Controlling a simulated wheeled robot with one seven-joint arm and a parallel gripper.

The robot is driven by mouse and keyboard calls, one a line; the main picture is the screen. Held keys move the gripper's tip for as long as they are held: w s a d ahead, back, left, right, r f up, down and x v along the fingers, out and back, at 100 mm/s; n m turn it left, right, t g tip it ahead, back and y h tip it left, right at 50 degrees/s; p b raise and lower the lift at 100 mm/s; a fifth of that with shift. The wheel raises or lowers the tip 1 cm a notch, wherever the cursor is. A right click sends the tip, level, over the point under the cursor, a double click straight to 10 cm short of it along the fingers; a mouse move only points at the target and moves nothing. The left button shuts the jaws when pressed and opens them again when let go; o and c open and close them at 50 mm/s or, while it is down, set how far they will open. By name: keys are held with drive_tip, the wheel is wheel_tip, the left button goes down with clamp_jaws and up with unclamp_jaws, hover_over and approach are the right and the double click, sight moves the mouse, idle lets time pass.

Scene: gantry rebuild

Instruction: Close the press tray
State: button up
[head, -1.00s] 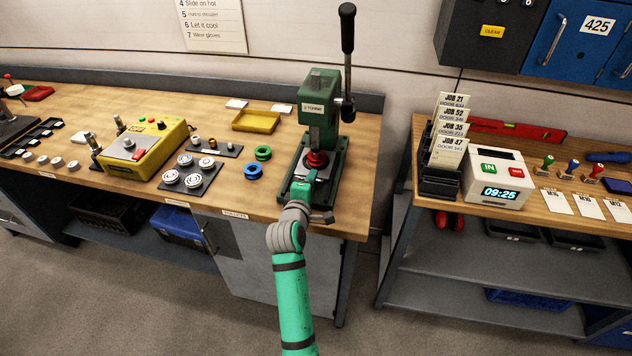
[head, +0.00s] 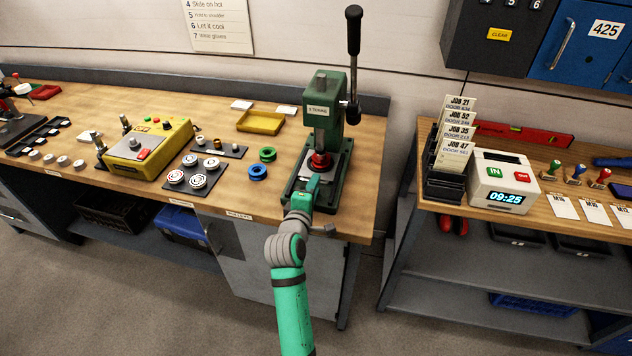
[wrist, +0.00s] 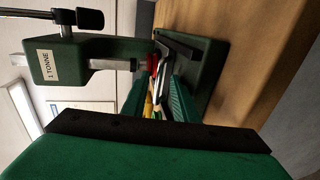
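The green press (head: 328,110), marked 1 TONNE, stands near the right end of the wooden bench, its black-handled lever upright. Its pale tray (head: 334,176) lies at the base below the ram, with a red part (head: 320,161) above it. My gripper (head: 313,184) is at the front of the press base, close to the tray. The wrist view shows the press (wrist: 75,58) sideways and my green fingers (wrist: 158,100) at the base, with yellow and pale strips between them. Contact with the tray and the finger opening are unclear.
Blue and green rings (head: 258,172) lie left of the press, near a dark plate of round parts (head: 192,178) and a yellow control box (head: 150,148). A yellow dish (head: 260,121) is behind. A gap separates the bench from the right-hand table (head: 545,215).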

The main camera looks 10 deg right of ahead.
drive_tip(key=v, duration=0.7)
drive_tip(key=shift+s+a+r, duration=0.1)
drive_tip(key=shift+s+r, duration=0.1)
drive_tip(key=shift+r, duration=0.15)
drive_tip(key=shift+w, duration=0.1)
